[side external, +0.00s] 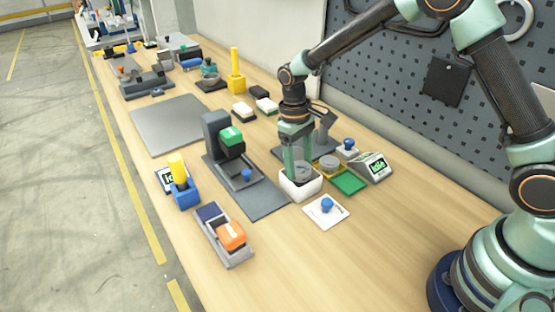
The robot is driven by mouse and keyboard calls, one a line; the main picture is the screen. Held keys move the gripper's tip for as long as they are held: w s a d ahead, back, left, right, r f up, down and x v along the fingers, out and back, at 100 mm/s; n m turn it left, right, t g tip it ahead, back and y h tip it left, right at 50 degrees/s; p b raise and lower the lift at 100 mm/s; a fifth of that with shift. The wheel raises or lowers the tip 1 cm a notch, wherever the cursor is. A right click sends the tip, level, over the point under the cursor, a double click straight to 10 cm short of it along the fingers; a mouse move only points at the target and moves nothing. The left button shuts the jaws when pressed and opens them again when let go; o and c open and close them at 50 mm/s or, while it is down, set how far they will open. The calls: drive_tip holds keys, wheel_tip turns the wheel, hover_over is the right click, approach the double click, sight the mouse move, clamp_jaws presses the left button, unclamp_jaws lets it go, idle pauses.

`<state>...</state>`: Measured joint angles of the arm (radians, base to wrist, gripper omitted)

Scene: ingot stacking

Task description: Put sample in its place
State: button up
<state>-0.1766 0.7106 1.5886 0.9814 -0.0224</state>
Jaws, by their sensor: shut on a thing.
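My gripper (299,165) points down over a small white open box (301,190) near the middle of the bench. Its fingers are shut on a greyish round piece (303,170), which seems to be the sample. The piece is low, at or just inside the box's opening. The fingers partly hide it, and I cannot tell whether it touches the box floor.
Right of the box are a yellow tray with a round grey piece (329,162), a green pad (349,182) and a display unit (373,167). A white card with a blue knob (326,206) lies in front. A dark stand with a green block (231,137) is left.

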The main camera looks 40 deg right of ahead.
drive_tip(key=o, duration=1.5)
drive_tip(key=f, duration=0.3)
drive_tip(key=shift+s+d+f, duration=0.15)
drive_tip(key=shift+s+f, duration=0.05)
drive_tip(key=shift+s, duration=0.05)
wheel_tip(320, 180, up, 13)
drive_tip(key=w, duration=0.2)
wheel_tip(320, 180, up, 9)
drive_tip(key=t, duration=0.3)
hover_over(301, 167)
drive_tip(key=s+d, duration=0.4)
drive_tip(key=shift+s+d+r+m+t, duration=0.3)
drive_tip(key=shift+s+d+t, duration=0.35)
drive_tip(key=shift+s, duration=1.05)
drive_tip(key=shift+s+d+r+m+t, duration=0.15)
drive_tip(key=shift+s+d+m+t, duration=0.5)
drive_tip(key=shift+s, duration=1.1)
drive_tip(key=shift+s+d+r+m+t, duration=0.15)
drive_tip(key=shift+s+d+r+t, duration=0.2)
drive_tip(key=shift+s+t, duration=0.9)
drive_tip(key=shift+s+g, duration=0.45)
